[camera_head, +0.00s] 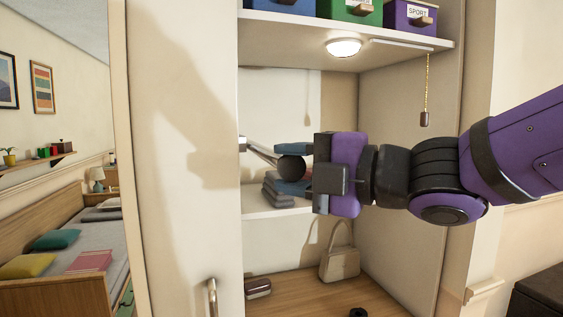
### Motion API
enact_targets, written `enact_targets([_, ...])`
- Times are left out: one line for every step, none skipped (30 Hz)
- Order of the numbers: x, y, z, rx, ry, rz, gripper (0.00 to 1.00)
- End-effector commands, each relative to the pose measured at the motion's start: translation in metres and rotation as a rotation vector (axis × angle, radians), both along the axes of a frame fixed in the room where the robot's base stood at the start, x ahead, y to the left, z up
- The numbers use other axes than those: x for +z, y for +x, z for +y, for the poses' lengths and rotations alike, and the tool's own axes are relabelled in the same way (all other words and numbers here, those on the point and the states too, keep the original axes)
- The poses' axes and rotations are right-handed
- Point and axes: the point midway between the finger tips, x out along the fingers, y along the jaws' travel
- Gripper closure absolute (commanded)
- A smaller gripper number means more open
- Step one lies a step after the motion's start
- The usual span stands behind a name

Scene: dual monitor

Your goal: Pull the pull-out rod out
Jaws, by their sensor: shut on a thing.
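The pull-out rod (262,154) is a thin metal bar inside the open wardrobe, at mid height. It runs from the edge of the white door panel on the left toward a dark round knob (291,168) at its near end. My gripper (293,168) reaches in from the right. Its two blue-grey fingers are above and below the knob and closed on it. The fingers partly cover the knob, and the rod's far end is hidden behind the panel edge.
A shelf (262,212) with folded grey clothes (278,196) lies just below my gripper. A pull chain (427,80) hangs at the right under the upper shelf (390,47). A handbag (340,263) stands on the wooden floor. The door panel (185,150) borders the left.

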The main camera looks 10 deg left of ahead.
Motion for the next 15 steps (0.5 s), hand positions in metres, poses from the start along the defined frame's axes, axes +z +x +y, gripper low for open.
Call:
enact_targets([-0.0006, -0.0039, -0.0028, -0.001, -0.001, 0.0, 1.0])
enact_targets([-0.0005, -0.0057, -0.0039, -0.001, -0.001, 0.0, 1.0])
enact_targets([-0.0005, -0.0075, -0.005, -0.001, -0.001, 0.0, 1.0])
enact_targets([-0.0007, -0.0086, -0.0057, -0.001, -0.002, 0.0, 1.0])
enact_targets([-0.0008, -0.0095, -0.0064, -0.001, -0.002, 0.001, 1.0])
enact_targets([-0.0008, -0.0106, -0.0069, -0.001, -0.002, 0.001, 1.0])
enact_targets([-0.0009, -0.0112, -0.0074, -0.001, -0.002, 0.001, 1.0])
enact_targets([-0.0009, -0.0117, -0.0077, -0.001, -0.002, 0.001, 1.0])
enact_targets([-0.0009, -0.0121, -0.0079, -0.001, -0.002, 0.001, 1.0])
enact_targets([-0.0009, -0.0123, -0.0081, -0.001, -0.002, 0.001, 1.0])
enact_targets([-0.0009, -0.0123, -0.0081, -0.001, -0.002, 0.001, 1.0])
enact_targets([-0.001, -0.0124, -0.008, -0.001, -0.001, 0.002, 1.0])
enact_targets([-0.001, -0.0123, -0.0081, -0.001, -0.001, 0.002, 1.0])
enact_targets([-0.001, -0.0123, -0.0081, -0.001, -0.001, 0.002, 1.0])
enact_targets([-0.001, -0.0123, -0.008, -0.001, -0.001, 0.002, 1.0])
